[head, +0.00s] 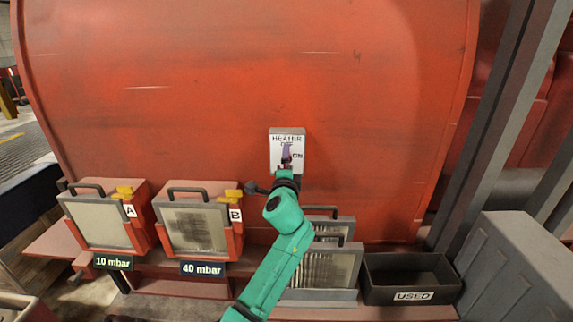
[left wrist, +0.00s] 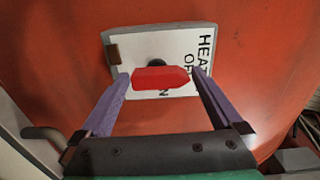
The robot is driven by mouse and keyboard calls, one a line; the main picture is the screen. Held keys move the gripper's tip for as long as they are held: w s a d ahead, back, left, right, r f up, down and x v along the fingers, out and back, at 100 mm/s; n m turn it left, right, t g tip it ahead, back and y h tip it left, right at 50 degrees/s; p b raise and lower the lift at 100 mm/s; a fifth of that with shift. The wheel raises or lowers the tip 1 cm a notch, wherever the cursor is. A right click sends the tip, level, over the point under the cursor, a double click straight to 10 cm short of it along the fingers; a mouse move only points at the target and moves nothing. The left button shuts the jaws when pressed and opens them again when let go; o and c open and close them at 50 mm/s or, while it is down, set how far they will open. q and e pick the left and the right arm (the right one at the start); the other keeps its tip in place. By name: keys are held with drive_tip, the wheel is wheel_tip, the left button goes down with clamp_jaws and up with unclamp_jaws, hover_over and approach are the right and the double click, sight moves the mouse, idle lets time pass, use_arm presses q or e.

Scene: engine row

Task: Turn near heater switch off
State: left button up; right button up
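The heater switch is a white panel on the red tank wall, with HEATER, OFF and ON lettering, in the head view (head: 276,153) and the left wrist view (left wrist: 125,45). Its red handle (left wrist: 161,77) lies crosswise in the left wrist view, its pointed end toward the HEATER and OFF lettering; ON is partly covered below it. My left gripper (head: 287,152) is at the panel in the head view. In the left wrist view its purple fingers (left wrist: 163,76) are apart, one by each end of the handle; I cannot tell whether they touch. My right gripper is not in view.
Filter box A (head: 103,220) and filter box B (head: 197,222) stand left of my arm. Grey filter panels (head: 325,266) stand behind and right of it. A black USED bin (head: 411,279) and a grey box (head: 518,275) are at right. The wall around the panel is clear.

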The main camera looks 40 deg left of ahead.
use_arm(q)
drive_tip(key=b+v, duration=0.3)
drive_tip(key=v, duration=1.1)
drive_tip(key=shift+s+d, duration=0.2)
drive_tip(key=shift+s, duration=0.05)
